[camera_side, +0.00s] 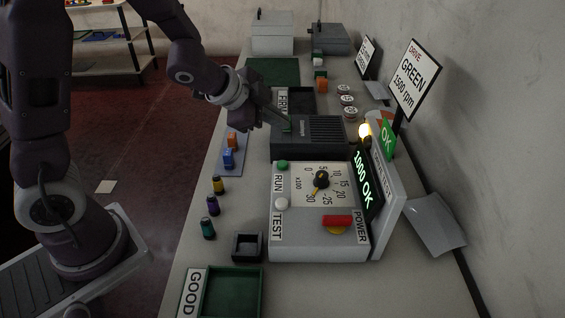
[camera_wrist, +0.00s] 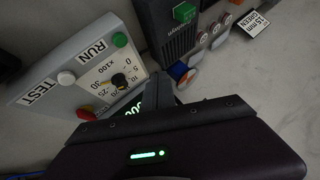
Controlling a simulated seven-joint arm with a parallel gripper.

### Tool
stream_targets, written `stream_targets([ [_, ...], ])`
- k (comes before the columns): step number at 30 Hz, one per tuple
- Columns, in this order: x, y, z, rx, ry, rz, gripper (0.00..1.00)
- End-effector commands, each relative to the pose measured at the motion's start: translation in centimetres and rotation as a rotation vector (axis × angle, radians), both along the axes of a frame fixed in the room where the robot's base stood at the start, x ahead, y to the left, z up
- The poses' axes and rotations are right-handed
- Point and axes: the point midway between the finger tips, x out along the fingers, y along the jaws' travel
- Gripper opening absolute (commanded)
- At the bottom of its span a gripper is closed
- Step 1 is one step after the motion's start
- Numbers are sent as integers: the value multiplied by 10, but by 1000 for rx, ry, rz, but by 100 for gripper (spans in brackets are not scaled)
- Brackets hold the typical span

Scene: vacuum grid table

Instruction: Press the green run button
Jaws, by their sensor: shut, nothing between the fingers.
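The grey control box (camera_side: 312,235) stands on the bench. Its green run button (camera_side: 282,165) is at the far left corner, beside the RUN label; it also shows in the wrist view (camera_wrist: 119,40). A pale button (camera_side: 281,203) sits nearer, by the TEST label. The dial (camera_side: 321,180) is right of the buttons, and the display (camera_side: 366,187) reads "1000 OK". My gripper (camera_side: 286,126) is shut and empty, over the dark ribbed unit beyond the box, apart from the run button. Its fingers (camera_wrist: 163,89) show only partly in the wrist view.
The dark ribbed unit (camera_side: 318,137) adjoins the control box's far side. A red power switch (camera_side: 337,221) is at its near right. Small coloured pieces (camera_side: 212,204) line the left edge.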

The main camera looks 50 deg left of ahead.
Motion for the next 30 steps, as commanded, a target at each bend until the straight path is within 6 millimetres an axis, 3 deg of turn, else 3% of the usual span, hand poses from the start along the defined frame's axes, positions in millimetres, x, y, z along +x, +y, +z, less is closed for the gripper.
stream_targets([
  [18,-1,0,-78,1,5,1,0],
  [30,0,0,-87,2,0,2,0],
])
